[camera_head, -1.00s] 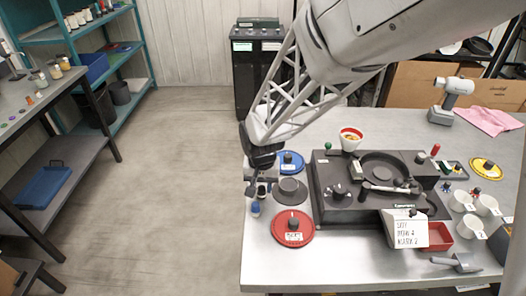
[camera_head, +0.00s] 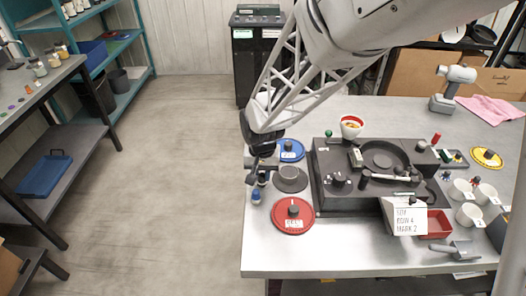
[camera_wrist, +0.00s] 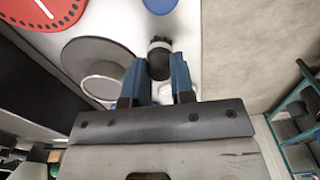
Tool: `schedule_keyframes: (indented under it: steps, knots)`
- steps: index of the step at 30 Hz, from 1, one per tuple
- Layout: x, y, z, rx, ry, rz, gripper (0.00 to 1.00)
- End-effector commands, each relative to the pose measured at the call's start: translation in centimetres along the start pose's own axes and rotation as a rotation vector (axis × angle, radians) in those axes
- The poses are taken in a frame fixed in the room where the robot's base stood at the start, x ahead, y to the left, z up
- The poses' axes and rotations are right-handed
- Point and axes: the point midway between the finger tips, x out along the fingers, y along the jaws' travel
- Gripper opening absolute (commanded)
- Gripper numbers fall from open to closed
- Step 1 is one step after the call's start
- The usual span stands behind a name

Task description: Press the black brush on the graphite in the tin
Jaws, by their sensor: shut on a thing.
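My gripper (camera_wrist: 158,82) is shut on the black brush (camera_wrist: 159,62), which sticks out between its blue fingers, dark bristles outward. In the head view my gripper (camera_head: 262,166) is over the table's left edge area, with the brush just below it. A dark round piece with a raised grey round part (camera_wrist: 103,80) lies left of the brush in the wrist view and right of my gripper in the head view (camera_head: 290,178).
A red disc (camera_head: 293,222) lies in front and a blue disc (camera_head: 291,145) behind. A small blue-topped piece (camera_head: 256,196) stands near the table's left edge. The black seed meter (camera_head: 335,206) stands to the right. A red tray (camera_head: 438,224) and white cups are farther right.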

Motion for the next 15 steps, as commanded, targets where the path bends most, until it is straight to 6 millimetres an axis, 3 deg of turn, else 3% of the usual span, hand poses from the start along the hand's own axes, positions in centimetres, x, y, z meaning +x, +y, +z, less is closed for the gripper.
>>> schedule_keyframes:
  steps: [15]
  knots:
    - [-1.3, 0.0, 0.0, 0.0, 0.0, 0.0, 0.0]
